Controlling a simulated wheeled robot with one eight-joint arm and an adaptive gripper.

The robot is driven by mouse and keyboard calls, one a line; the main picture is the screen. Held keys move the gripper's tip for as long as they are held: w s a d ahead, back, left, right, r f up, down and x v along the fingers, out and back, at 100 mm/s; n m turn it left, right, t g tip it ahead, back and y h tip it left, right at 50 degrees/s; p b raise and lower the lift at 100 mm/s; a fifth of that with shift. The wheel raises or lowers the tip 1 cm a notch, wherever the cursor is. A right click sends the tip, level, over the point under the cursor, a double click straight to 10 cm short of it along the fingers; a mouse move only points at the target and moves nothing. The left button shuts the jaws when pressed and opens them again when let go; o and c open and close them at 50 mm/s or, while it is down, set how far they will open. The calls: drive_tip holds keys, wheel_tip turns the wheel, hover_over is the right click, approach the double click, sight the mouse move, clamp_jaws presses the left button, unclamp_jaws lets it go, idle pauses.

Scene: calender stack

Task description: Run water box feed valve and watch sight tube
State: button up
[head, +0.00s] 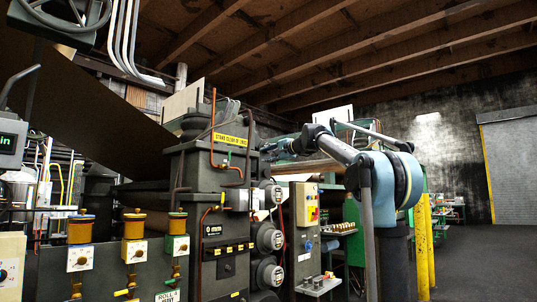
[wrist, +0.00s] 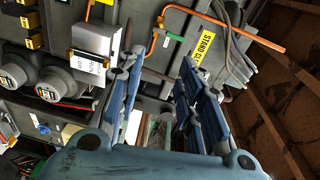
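My gripper (wrist: 160,88) is open in the wrist view, its two blue-padded fingers well apart with nothing between them. In the head view my gripper (head: 283,147) is small, beside the upper part of the dark machine stand; its fingers are hard to make out there. I cannot tell which fitting is the water box feed valve, and I cannot make out the sight tube.
Yellow-topped brass cups (head: 133,225) stand on a dark panel at left. A yellow post (head: 423,245) stands right of my arm. Open floor (head: 480,262) lies at right.

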drive_tip(key=w+r, duration=0.1)
drive_tip(key=w+r+m+t, duration=0.1)
drive_tip(key=r, duration=0.1)
drive_tip(key=shift+w+a, duration=0.2)
drive_tip(key=shift+w, duration=0.05)
drive_tip(key=shift+s+f, duration=0.1)
drive_tip(key=shift+f, duration=0.05)
